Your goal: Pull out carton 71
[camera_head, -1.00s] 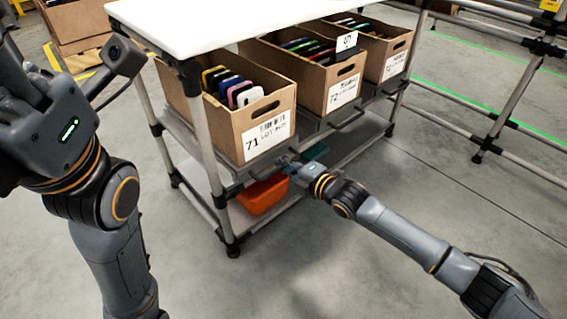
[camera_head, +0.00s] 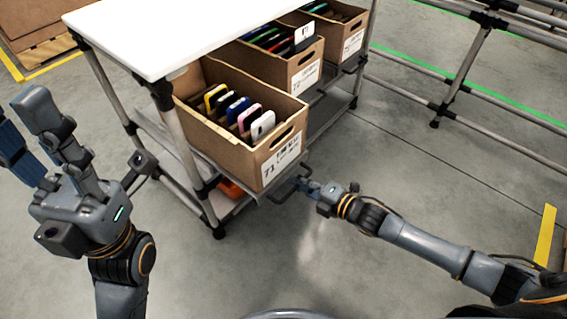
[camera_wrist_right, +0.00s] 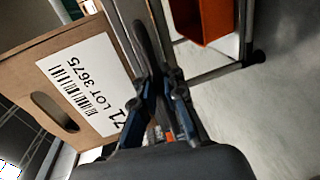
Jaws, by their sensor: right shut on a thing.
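Carton 71 (camera_head: 258,158) is a brown open box with a white "71" label, holding a row of coloured flat items. It stands on a pull-out tray with a dark handle (camera_head: 287,189) at its front, and juts out of the rack. My right gripper (camera_head: 307,187) is shut on that handle, below the label. In the right wrist view, my right gripper (camera_wrist_right: 158,98) closes around the dark bar, with carton 71 (camera_wrist_right: 28,76) at the left. My left gripper (camera_head: 30,112) is raised at the far left, its fingers apart and empty, away from the carton.
The grey rack has a white top (camera_head: 165,48). Two more cartons (camera_head: 283,72) (camera_head: 352,38) stand farther back. An orange bin (camera_wrist_right: 205,22) is on the lower level. A tube frame (camera_head: 455,90) stands at the right. The floor in front is clear.

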